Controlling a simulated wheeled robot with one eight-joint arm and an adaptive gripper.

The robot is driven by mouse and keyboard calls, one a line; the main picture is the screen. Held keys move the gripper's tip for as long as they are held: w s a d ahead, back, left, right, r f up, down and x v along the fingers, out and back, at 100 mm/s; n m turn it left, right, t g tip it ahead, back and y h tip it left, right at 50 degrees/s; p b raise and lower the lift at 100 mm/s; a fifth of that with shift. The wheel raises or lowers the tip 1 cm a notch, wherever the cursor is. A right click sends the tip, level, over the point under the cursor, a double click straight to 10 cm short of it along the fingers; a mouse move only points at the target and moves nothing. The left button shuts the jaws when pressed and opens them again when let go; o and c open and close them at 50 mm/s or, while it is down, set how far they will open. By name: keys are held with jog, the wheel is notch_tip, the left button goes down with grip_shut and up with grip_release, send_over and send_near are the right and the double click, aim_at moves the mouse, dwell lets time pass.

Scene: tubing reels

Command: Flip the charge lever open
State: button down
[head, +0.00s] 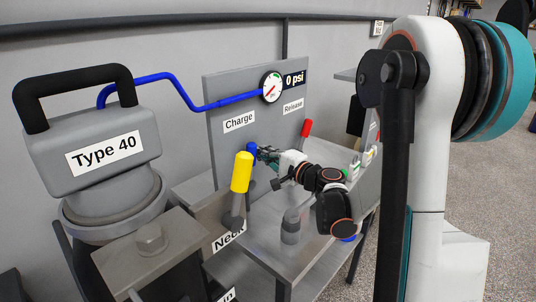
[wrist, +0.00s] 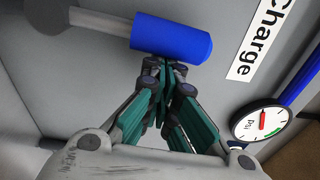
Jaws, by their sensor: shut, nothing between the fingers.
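The charge lever has a blue handle (head: 252,153) and sits below the "Charge" label (head: 239,121) on the grey panel. In the wrist view the blue handle (wrist: 172,38) lies roughly sideways on a grey rod (wrist: 95,22) that runs left to a round pivot. My gripper (head: 263,154) is at the handle; in the wrist view its fingertips (wrist: 173,66) are together, right at the handle's lower edge. Nothing is between them. I cannot tell whether they touch the handle. The pressure gauge (head: 271,87) reads 0 psi and also shows in the wrist view (wrist: 262,122).
The red release lever (head: 306,128) stands right of my gripper. A yellow-handled lever (head: 241,172) rises in front of the panel, close left of my gripper. The "Type 40" unit (head: 100,150) stands at left, with a blue hose (head: 190,95) to the gauge.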

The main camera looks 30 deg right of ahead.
aim_at(238, 151)
jog(key=shift+s+a+r+n+b, duration=0.2)
jog(key=shift+s+a+n, duration=0.2)
jog(key=shift+a+n, duration=0.6)
jog(key=shift+s+a+r+n+b, duration=0.15)
jog(key=shift+s+a+n, duration=0.2)
jog(key=shift+a+n, duration=0.6)
jog(key=shift+s+a+r+n+b, duration=0.15)
jog(key=shift+s+a+n, duration=0.25)
jog(key=shift+a+n, duration=0.6)
jog(key=shift+a, duration=0.2)
